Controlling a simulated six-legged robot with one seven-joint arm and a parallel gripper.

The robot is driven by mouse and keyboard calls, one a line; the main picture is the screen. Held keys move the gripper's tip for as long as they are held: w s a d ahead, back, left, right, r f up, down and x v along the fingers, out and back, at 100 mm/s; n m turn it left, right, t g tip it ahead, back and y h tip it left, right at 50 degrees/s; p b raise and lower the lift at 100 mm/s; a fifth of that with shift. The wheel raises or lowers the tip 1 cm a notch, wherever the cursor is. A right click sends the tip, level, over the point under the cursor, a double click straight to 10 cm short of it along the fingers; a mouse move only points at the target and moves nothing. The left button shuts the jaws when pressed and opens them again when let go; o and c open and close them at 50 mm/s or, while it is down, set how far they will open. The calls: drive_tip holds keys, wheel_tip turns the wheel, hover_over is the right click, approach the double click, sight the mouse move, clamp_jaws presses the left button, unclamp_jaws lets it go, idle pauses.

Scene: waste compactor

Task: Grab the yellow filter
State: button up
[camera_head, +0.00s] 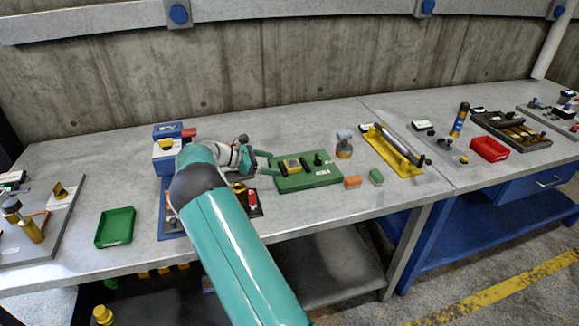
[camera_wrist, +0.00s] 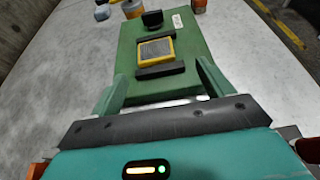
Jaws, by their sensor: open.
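The yellow filter (camera_head: 291,166) is a small yellow frame with a grey mesh face. It sits on the green board (camera_head: 322,178), at the board's left part in the head view. In the wrist view the filter (camera_wrist: 155,50) lies ahead of my gripper, between two dark bars on the green board (camera_wrist: 190,35). My gripper (camera_head: 266,162) is at the left edge of the board. In the wrist view its two green fingers (camera_wrist: 160,80) are apart, with nothing held between them. The filter lies beyond the fingertips, roughly centred between them.
A black knob (camera_head: 318,158) stands on the board behind the filter. Orange (camera_head: 352,182) and green (camera_head: 376,177) blocks lie to the right. A blue and white device (camera_head: 167,150) stands left of my arm. A yellow stand (camera_head: 396,152) and red tray (camera_head: 489,149) are farther right.

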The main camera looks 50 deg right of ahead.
sight(289, 164)
drive_tip(key=shift+r+x, duration=0.2)
drive_tip(key=shift+x, duration=0.85)
drive_tip(key=shift+s+d+f, duration=0.1)
drive_tip(key=shift+d+f, duration=0.2)
drive_tip(key=shift+d, duration=0.1)
drive_tip(key=x, duration=0.4)
drive_tip(key=shift+w+d+r, duration=0.15)
drive_tip(key=shift+w, duration=0.1)
drive_tip(key=shift+s+d, duration=0.3)
drive_tip(key=shift+d, duration=0.05)
drive_tip(key=shift+w, duration=0.1)
drive_tip(key=shift+c, duration=0.4)
drive_tip(key=c, duration=1)
